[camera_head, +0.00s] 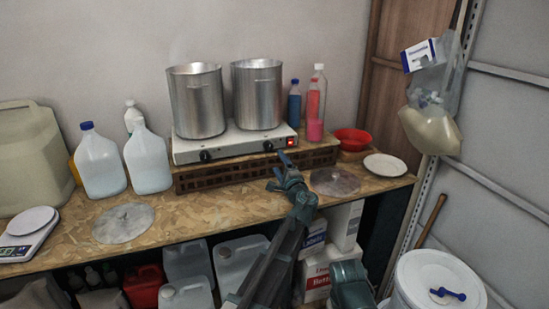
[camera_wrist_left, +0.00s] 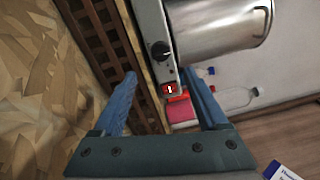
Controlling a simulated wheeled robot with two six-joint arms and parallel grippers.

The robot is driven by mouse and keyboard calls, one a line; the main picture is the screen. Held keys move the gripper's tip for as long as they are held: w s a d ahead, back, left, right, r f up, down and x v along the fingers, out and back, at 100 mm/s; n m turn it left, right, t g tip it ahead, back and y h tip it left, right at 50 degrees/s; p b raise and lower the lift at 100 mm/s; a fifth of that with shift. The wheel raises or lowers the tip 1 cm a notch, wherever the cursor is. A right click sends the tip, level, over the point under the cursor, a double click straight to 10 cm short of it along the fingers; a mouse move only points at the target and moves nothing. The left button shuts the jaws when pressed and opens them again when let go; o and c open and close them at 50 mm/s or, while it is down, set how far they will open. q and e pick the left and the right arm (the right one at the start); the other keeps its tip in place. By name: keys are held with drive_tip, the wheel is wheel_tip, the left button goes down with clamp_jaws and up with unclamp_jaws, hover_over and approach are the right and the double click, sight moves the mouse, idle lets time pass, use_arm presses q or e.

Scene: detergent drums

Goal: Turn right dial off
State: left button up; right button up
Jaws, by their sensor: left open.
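The white two-burner hot plate (camera_head: 225,147) has two black dials on its front, a left dial (camera_head: 205,155) and a right dial (camera_head: 268,146). A red lit switch (camera_head: 291,141) is right of the right dial. My left gripper (camera_head: 277,170) is open and empty, just in front of the hot plate's right end. In the left wrist view the right dial (camera_wrist_left: 160,50) and red switch (camera_wrist_left: 170,89) show ahead, between the open blue fingers (camera_wrist_left: 160,75). The fingers look apart from the dial. My right gripper does not show.
Two metal pots (camera_head: 197,101) (camera_head: 257,95) stand on the hot plate, which rests on a brown slatted crate (camera_head: 210,178). A pink bottle (camera_head: 316,105), red bowl (camera_head: 352,139) and white plate (camera_head: 385,165) are to the right. A round metal lid (camera_head: 335,181) lies near my gripper.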

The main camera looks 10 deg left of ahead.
use_arm(q)
drive_tip(key=shift+v, duration=1.85)
drive_tip(key=s+d+f+n+g+h, duration=0.1)
drive_tip(key=s+f+n+g+h, duration=0.2)
drive_tip(key=s+f+n+g, duration=0.9)
drive_tip(key=s+d+f+m+g+h, duration=0.1)
drive_tip(key=s+d+f, duration=0.4)
drive_tip(key=s, duration=0.7)
drive_tip(key=s+d+f+m+g+h+p, duration=0.1)
drive_tip(key=s+d+f+h, duration=0.3)
drive_tip(key=s, duration=0.9)
drive_tip(key=shift+d+f+g+h, duration=0.45)
drive_tip(key=shift+d+g, duration=0.45)
drive_tip(key=shift+d, duration=0.25)
drive_tip(key=shift+w, duration=0.1)
